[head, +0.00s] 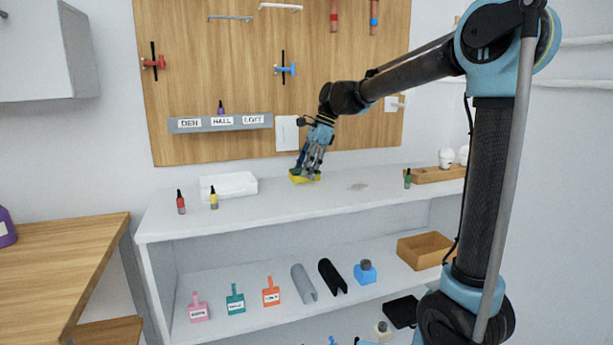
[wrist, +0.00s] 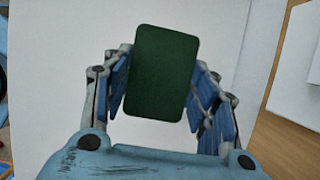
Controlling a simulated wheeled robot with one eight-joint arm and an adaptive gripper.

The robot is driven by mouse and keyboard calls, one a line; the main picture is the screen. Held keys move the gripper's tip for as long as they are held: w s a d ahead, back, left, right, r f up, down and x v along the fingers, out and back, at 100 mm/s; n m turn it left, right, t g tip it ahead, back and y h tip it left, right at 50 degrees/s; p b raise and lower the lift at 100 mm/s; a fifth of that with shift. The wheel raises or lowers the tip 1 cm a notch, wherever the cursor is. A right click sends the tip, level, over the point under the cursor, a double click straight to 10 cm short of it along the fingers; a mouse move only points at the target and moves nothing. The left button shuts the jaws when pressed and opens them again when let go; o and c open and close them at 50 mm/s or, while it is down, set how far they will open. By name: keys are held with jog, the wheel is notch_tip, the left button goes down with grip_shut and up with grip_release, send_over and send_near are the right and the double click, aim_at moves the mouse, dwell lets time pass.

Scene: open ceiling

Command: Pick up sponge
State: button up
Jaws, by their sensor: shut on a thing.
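The sponge (head: 304,177) is yellow with a dark green face, and it is at the white shelf top (head: 330,200) near the back wall. In the wrist view the sponge (wrist: 166,72) shows its green face between the fingers, over a white surface. My gripper (head: 307,172) is at the sponge from above, with its fingers on both sides of it. The wrist view shows my gripper (wrist: 165,88) shut on the sponge. I cannot tell whether the sponge touches the shelf top.
A red bottle (head: 181,203) and a yellow bottle (head: 214,198) stand left on the shelf top, by a white folded stack (head: 228,186). A green bottle (head: 407,179) and a wooden tray (head: 438,174) are to the right. A wooden pegboard (head: 220,80) rises behind.

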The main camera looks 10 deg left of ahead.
jog(key=r, duration=0.5)
jog(key=shift+s+d+r, duration=0.1)
jog(key=shift+s+r, duration=0.15)
jog(key=shift+r, duration=0.1)
jog(key=s+d, duration=0.5)
jog(key=s, duration=0.3)
jog(key=s+d, duration=0.5)
jog(key=s, duration=0.3)
jog(key=shift+c, duration=1.3)
